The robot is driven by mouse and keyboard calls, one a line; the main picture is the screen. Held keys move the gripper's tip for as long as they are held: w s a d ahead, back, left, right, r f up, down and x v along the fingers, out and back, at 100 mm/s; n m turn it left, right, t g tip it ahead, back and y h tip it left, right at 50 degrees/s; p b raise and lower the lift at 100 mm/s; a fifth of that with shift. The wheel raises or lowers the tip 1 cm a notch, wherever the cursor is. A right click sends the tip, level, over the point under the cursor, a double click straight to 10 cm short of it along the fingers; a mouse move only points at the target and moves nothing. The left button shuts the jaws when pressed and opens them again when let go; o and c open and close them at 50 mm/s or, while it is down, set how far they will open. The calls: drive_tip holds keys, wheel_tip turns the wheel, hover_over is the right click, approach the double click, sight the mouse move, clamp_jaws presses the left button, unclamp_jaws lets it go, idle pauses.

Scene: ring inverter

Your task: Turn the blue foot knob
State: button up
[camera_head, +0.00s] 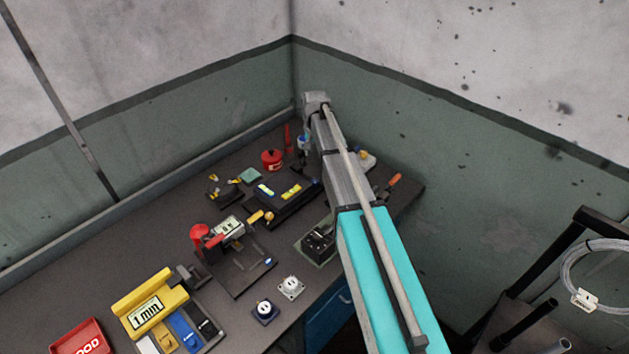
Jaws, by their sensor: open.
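The blue foot knob (265,310) stands near the front edge of the workbench. It has a small dark blue base with a pale round knob on top. A similar knob with a white base (291,287) stands just behind it to the right. My arm reaches up and away from the lower right, passing to the right of both knobs. My gripper cannot be made out; the far end of the arm hides what lies behind it. Nothing of mine is seen touching the blue foot knob.
A yellow timer marked 1 min (146,313) with coloured keys stands left of the knobs. A dark device with a red knob (200,234) and a black box (318,240) stand behind. A red tray (80,338) lies at front left. Walls close off the back corner.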

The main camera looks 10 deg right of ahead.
sight(315, 180)
drive_tip(key=shift+f+b, duration=6.8)
drive_tip(key=shift+f, duration=0.05)
clamp_jaws()
drive_tip(key=shift+m, duration=0.3)
drive_tip(key=shift+m, duration=1.7)
